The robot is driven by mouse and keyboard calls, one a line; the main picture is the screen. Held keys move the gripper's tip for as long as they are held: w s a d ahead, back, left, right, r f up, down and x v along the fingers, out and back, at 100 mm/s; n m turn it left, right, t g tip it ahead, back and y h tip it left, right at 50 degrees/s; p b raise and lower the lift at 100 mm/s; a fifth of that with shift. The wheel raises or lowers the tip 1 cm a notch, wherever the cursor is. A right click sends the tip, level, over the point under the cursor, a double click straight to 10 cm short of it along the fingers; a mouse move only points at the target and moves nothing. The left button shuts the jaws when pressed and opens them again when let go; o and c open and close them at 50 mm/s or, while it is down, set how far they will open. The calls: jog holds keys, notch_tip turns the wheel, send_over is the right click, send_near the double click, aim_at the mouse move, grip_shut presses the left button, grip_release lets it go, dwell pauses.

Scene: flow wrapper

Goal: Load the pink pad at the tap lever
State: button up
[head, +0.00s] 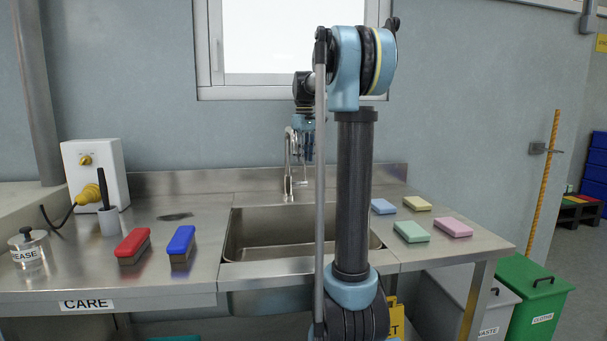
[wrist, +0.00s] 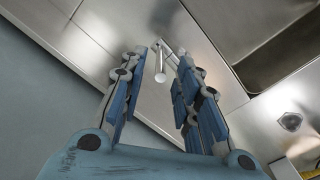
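The pink pad (head: 453,228) lies flat on the steel counter right of the sink, at the right end of a small group of pads. The tap (head: 289,180) stands at the back edge of the sink. Its lever is too small to make out clearly in the head view. My gripper (head: 303,140) hangs just above the tap, partly hidden by my arm. In the wrist view, my gripper (wrist: 163,57) is open with its two fingers apart. The tap (wrist: 160,72) shows beyond and between the fingertips; I cannot tell whether they touch it. I see no pad in the gripper.
Blue (head: 383,206), yellow (head: 417,203) and green (head: 411,232) pads lie near the pink one. The sink basin (head: 262,250) is empty where visible. Red (head: 133,245) and blue (head: 181,243) brushes lie on the left counter. A window (head: 290,45) is behind my arm.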

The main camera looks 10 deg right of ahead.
aim_at(304, 180)
jog(key=shift+f, duration=3.2)
jog(key=shift+c, duration=0.2)
grip_shut()
